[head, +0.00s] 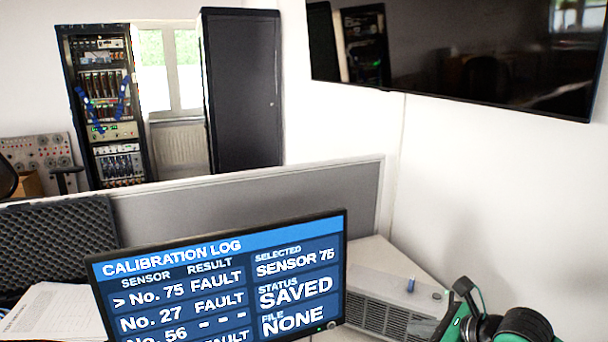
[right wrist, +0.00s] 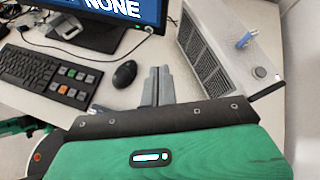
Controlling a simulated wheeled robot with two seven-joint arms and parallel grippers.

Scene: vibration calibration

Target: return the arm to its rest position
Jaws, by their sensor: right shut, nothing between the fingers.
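My right gripper shows at the lower right of the head view (head: 464,288), partly cut off by the frame edge. In the right wrist view its two grey fingers (right wrist: 157,86) are together with nothing between them. They are over the white desk, right of the black mouse (right wrist: 124,74) and left of the grey grilled unit (right wrist: 207,60). My left gripper is not in view. The monitor (head: 225,280) reads "CALIBRATION LOG", No. 75 FAULT, No. 27 FAULT, No. 56 with dashes, selected SENSOR 75, status SAVED, file NONE.
A small blue piece (head: 410,284) stands on the grilled unit. A keyboard (right wrist: 45,77) lies on the desk. Papers (head: 50,314) lie left of the monitor. A grey partition (head: 250,205) stands behind the desk, with a rack (head: 103,100) and dark cabinet (head: 242,90) beyond.

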